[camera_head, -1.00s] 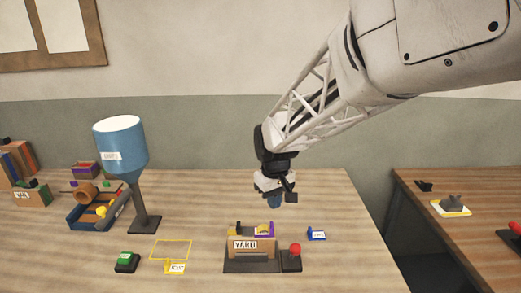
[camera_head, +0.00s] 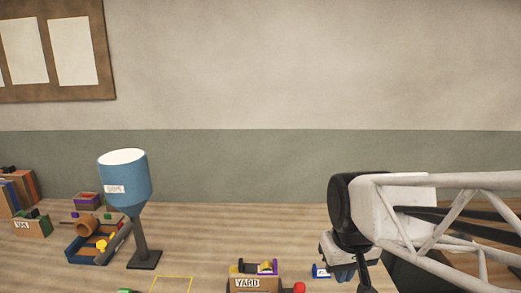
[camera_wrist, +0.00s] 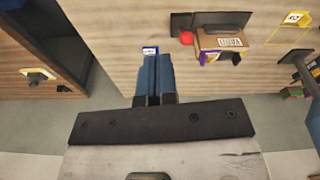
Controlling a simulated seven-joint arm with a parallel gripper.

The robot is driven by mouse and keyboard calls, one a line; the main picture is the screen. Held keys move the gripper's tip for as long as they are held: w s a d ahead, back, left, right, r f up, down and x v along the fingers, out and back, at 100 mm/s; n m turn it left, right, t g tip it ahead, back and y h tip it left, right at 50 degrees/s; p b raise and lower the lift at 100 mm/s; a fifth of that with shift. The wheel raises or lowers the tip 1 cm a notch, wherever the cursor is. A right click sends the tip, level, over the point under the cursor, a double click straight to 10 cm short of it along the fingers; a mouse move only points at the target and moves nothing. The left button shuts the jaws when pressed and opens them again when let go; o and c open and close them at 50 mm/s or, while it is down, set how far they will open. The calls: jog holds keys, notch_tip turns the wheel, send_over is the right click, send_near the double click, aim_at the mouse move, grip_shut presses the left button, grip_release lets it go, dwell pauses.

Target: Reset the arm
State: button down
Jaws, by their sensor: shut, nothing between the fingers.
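My gripper (camera_head: 345,273) hangs at the lower right of the head view, above the right part of the wooden table. In the wrist view its two blue fingers (camera_wrist: 153,72) lie side by side, shut and empty. Just beyond the fingertips is a small blue item with a white label (camera_wrist: 150,50); it also shows left of my gripper in the head view (camera_head: 320,271). My forearm runs off to the right edge of the head view.
The YARD box (camera_head: 245,284) stands left of my gripper, with a red button (camera_head: 299,287) beside it. A blue hopper on a stand (camera_head: 125,180) rises further left.

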jog(key=s+d+m, duration=0.1)
jog(key=s+d, duration=0.1)
jog(key=s, duration=0.6)
jog(key=shift+s+d+f+m+t, duration=0.15)
jog(key=shift+d+f+m+t, duration=0.05)
jog(key=shift+d+m+t, duration=0.2)
